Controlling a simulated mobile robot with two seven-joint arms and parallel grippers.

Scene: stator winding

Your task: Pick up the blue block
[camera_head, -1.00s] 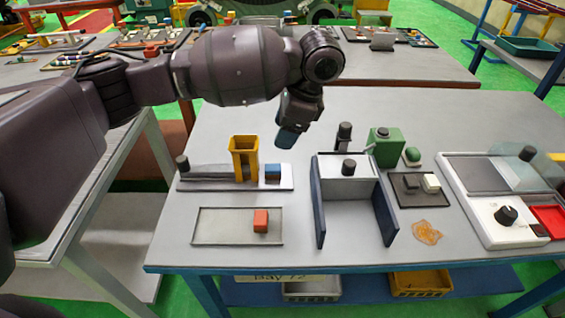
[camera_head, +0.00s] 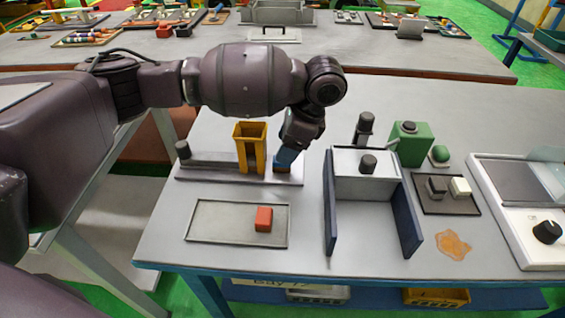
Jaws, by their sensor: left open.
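The blue block (camera_head: 279,168) sits at the right end of the grey rail plate (camera_head: 215,171), just right of the yellow upright holder (camera_head: 250,148). It is mostly hidden behind the blue-tipped fingers of my left gripper (camera_head: 285,160). My left gripper points down at the block, with its jaws open. I cannot tell whether the fingers touch the block or straddle it. My right gripper is not in view.
A red block (camera_head: 263,219) lies in a shallow grey tray (camera_head: 213,222) in front. A white fixture with dark blue side walls (camera_head: 333,215) stands to the right. A green box (camera_head: 408,147) and an orange patch (camera_head: 452,245) are farther right.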

